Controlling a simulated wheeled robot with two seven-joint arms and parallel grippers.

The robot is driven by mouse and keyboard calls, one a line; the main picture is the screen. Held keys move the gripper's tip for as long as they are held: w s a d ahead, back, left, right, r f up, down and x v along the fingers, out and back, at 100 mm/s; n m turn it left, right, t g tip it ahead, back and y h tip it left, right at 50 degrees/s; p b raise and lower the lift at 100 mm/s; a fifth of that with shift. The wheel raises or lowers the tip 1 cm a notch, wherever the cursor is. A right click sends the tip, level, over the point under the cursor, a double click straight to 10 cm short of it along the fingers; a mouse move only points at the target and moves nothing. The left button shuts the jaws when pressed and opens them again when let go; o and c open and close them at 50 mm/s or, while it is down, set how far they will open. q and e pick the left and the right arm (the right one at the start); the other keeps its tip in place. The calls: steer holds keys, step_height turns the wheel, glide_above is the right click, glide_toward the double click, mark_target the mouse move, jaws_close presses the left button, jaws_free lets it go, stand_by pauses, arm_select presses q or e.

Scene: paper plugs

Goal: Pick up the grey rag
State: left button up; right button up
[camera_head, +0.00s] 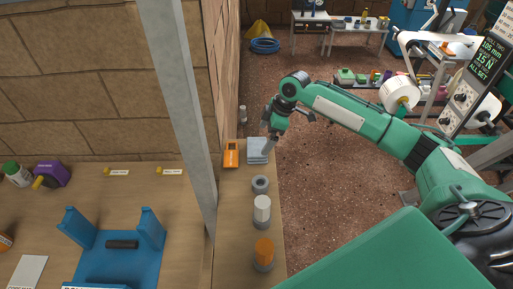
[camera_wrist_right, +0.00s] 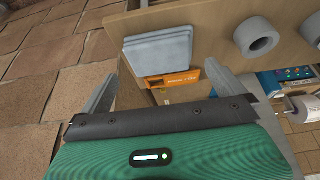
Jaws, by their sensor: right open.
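The grey rag (camera_head: 256,151) is a folded, layered square near the far end of the narrow wooden shelf in the head view. In the right wrist view the rag (camera_wrist_right: 158,50) lies flat ahead of the fingers. My right gripper (camera_head: 267,147) is at the rag's right side in the head view, partly hidden by its own wrist. In the right wrist view my right gripper (camera_wrist_right: 163,70) has its fingers spread wide with nothing between them, and the rag appears beyond the fingertips. I cannot tell whether they touch. My left gripper is not in view.
An orange device (camera_head: 231,154) lies close beside the rag. A grey ring (camera_head: 260,184), a white-topped cylinder (camera_head: 262,209) and an orange-topped one (camera_head: 264,252) line the shelf. A grey post (camera_head: 183,100) rises at the left. Open floor (camera_head: 330,190) lies to the right.

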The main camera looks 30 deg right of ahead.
mark_target(257, 147)
steer(key=shift+a+f+p, duration=0.35)
steer(key=shift+f+p, duration=0.15)
steer(key=shift+p, duration=0.05)
steer(key=p+x, duration=0.1)
steer(key=x, duration=0.2)
steer(key=shift+a+f, duration=0.15)
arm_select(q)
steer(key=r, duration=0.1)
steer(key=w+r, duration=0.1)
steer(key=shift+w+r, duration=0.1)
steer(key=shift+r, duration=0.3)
arm_select(e)
steer(key=shift+f, duration=0.35)
steer(key=shift+w, duration=0.1)
steer(key=c, duration=0.7)
